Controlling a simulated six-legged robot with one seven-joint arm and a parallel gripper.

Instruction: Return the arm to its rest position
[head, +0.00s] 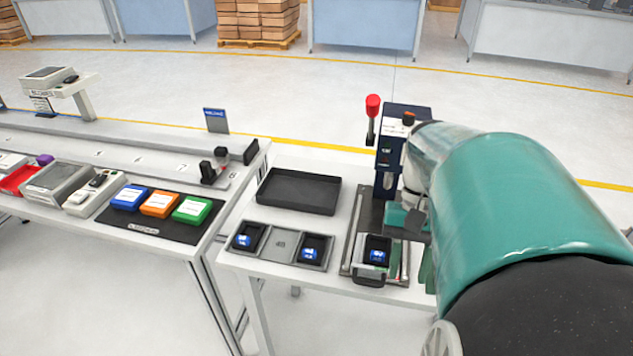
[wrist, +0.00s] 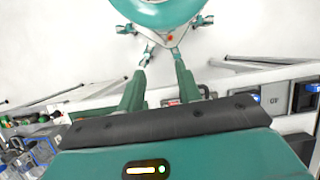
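My teal arm (head: 540,210) reaches in from the right of the head view and hides part of the table. My gripper (wrist: 158,76) shows in the wrist view with its two teal fingers apart and nothing visible between them. In the head view, parts of my gripper (head: 420,240) show low beside the press fixture, partly hidden by the arm; I cannot tell whether it touches anything there.
A press with a red-knobbed lever (head: 372,118) stands close left of my arm. A blue-labelled black part (head: 377,256) sits in its fixture. A black tray (head: 299,191) and a two-part grey holder (head: 279,245) lie left. Colored boxes (head: 159,203) sit on the left bench.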

